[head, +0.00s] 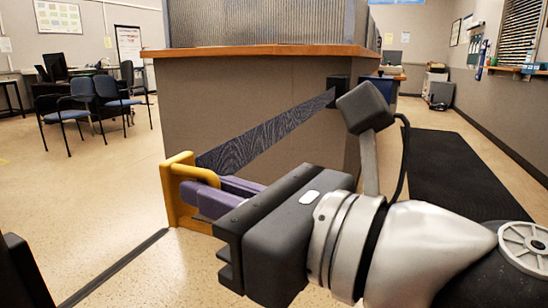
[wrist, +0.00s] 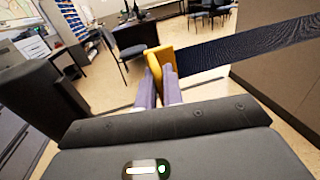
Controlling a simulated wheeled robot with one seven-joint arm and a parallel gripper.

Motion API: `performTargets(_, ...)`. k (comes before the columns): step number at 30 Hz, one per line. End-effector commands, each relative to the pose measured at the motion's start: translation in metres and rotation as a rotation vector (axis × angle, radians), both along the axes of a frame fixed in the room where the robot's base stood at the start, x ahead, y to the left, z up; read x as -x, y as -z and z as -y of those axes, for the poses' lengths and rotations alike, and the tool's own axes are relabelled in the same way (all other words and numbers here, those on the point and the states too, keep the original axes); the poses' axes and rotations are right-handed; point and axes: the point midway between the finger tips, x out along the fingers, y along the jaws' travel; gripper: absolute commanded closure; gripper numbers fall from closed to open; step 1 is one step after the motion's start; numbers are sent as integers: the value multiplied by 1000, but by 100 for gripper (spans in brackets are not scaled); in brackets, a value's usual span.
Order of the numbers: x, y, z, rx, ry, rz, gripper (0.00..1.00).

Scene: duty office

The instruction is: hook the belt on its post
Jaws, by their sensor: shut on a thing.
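The dark belt (head: 265,131) runs taut from a small black housing (head: 339,91) on the counter's corner down to a yellow end piece (head: 171,200) with a handle bar. My gripper (head: 205,187) has its purple fingers shut on this end piece, holding it above the floor. In the wrist view, the yellow end piece (wrist: 158,62) sits at the fingertips and the belt (wrist: 250,47) leads off right. A dark upright (head: 18,272) stands at the lower left, apart from the end piece. It may be the post, but I cannot tell; no hook shows on it.
The counter (head: 245,105) with a wooden top stands behind the belt. A dark strip (head: 115,268) crosses the floor between the upright and the counter side. Blue chairs (head: 72,105) and a desk stand at the back left. A black mat (head: 445,170) lies right.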

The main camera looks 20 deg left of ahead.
Motion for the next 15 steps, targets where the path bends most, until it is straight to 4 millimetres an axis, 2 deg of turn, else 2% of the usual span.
performTargets(1,14,-1,-1,1,-4,5,100)
performTargets(6,47,-1,-2,2,-3,4,100)
performTargets(9,60,-1,-2,2,-3,3,100)
performTargets(15,73,0,-3,2,-2,1,100)
